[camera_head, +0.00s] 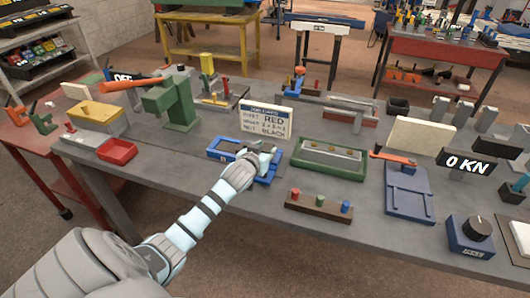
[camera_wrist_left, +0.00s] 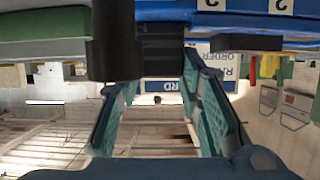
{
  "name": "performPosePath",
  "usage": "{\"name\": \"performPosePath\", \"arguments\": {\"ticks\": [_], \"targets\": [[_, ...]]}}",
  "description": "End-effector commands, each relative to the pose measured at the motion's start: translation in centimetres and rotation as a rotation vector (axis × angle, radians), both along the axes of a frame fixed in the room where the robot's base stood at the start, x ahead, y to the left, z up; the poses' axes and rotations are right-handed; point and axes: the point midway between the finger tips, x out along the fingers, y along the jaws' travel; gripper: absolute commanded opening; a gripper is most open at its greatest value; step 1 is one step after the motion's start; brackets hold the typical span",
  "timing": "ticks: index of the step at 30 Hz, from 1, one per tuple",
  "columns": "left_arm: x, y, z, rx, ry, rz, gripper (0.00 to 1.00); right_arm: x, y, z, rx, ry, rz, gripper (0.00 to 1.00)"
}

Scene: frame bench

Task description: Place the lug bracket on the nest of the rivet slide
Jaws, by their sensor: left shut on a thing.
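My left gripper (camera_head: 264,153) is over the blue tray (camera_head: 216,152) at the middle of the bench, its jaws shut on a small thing. In the head view only a little grey shows at the fingertips, so I cannot make out its shape or be sure it is the lug bracket. In the left wrist view the two teal fingers (camera_wrist_left: 160,105) stand apart, with a dark grey part (camera_wrist_left: 162,48) between their far ends. I cannot tell for certain which fixture is the rivet slide, and its nest is not clear. My right gripper is not in view.
A green tray (camera_head: 345,172) with a metal block stands right of the gripper. A sign board (camera_head: 265,120) stands behind it. A brown strip with coloured pegs (camera_head: 318,207) and a blue fixture with an orange handle (camera_head: 409,203) lie to the right. A green press (camera_head: 171,104) stands left.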

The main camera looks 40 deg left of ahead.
Motion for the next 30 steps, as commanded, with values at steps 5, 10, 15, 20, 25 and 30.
{"name": "performPosePath", "arguments": {"ticks": [5,10,15,20,25,30], "targets": [[0.0,0.0,0.1,0.000,0.001,0.001,0.34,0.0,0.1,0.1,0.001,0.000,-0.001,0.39],[0.0,0.0,0.1,0.000,0.000,0.000,0.53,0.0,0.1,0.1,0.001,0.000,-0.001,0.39],[0.0,0.0,0.1,0.000,0.000,0.000,0.53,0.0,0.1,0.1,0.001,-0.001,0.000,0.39],[-0.5,-0.1,0.5,0.001,-0.001,0.000,0.53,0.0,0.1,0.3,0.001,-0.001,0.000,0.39],[-3.5,-1.2,1.9,0.003,0.000,-0.002,0.53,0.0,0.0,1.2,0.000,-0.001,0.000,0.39],[-7.7,-2.7,3.8,0.002,0.001,-0.003,0.53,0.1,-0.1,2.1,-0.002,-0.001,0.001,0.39]]}}
